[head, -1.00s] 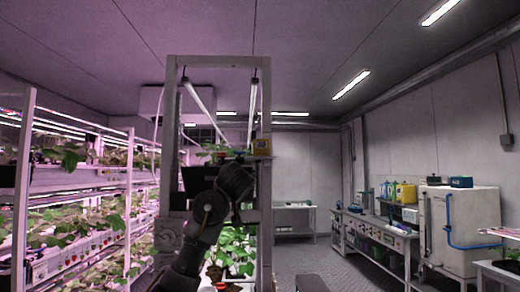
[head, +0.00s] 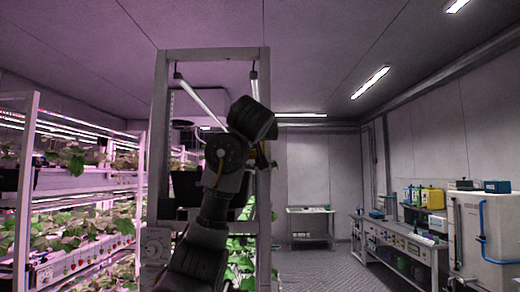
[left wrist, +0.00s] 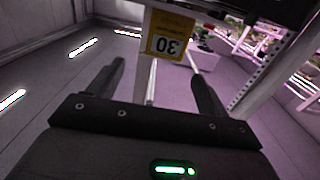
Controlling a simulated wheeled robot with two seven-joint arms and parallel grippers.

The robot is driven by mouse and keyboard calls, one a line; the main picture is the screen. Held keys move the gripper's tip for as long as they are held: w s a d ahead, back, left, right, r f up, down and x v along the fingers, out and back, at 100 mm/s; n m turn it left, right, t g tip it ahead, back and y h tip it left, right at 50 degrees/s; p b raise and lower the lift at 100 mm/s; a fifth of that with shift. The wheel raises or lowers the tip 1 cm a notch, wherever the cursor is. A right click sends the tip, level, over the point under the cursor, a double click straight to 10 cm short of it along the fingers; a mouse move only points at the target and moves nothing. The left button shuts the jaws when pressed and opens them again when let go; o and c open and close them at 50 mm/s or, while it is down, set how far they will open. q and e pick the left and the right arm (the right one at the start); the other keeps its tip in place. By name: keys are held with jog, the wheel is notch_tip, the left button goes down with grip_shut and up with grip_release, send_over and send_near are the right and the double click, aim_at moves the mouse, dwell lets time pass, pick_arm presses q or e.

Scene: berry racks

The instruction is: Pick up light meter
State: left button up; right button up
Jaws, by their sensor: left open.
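A yellow tag or device face with an upside-down "30" (left wrist: 168,36) shows at the top of the left wrist view, beyond my fingers. I cannot tell whether it is the light meter; no other thing in view can be clearly named as one. My left gripper (left wrist: 159,72) is open, with nothing between its two dark fingers. In the head view the left arm is raised in front of the white rack frame, and the gripper's dark body (head: 252,118) hides part of the frame's right post. Its fingertips do not show there. My right gripper is out of view.
The white rack frame (head: 160,120) stands close ahead, with green plants (head: 240,252) low inside it. Lit plant shelves (head: 80,205) line the left. A bench (head: 398,240) with bottles and a tank (head: 478,235) stand at the right. The floor between is clear.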

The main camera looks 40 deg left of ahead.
pick_arm(q)
jog(key=x, duration=0.1)
jog(key=p+x, duration=0.1)
jog(key=x, duration=0.2)
jog(key=shift+s+a+p, duration=0.1)
jog(key=shift+a+p, duration=0.3)
jog(key=shift+a, duration=0.1)
jog(key=shift+w+a+f, duration=0.3)
jog(key=shift+w+f, duration=0.05)
jog(key=shift+w, duration=0.25)
jog(key=shift+r+p, duration=0.4)
jog(key=shift+p, duration=0.25)
jog(key=p+x, duration=0.2)
jog(key=x, duration=0.1)
jog(key=p+x, duration=0.1)
jog(key=shift+w+a+f, duration=0.15)
jog(key=shift+a+f, duration=0.15)
jog(key=shift+w+a+f, duration=0.1)
jog(key=shift+d, duration=0.4)
jog(key=shift+c, duration=0.9)
jog(key=c, duration=0.7)
jog(key=shift+c, duration=1.3)
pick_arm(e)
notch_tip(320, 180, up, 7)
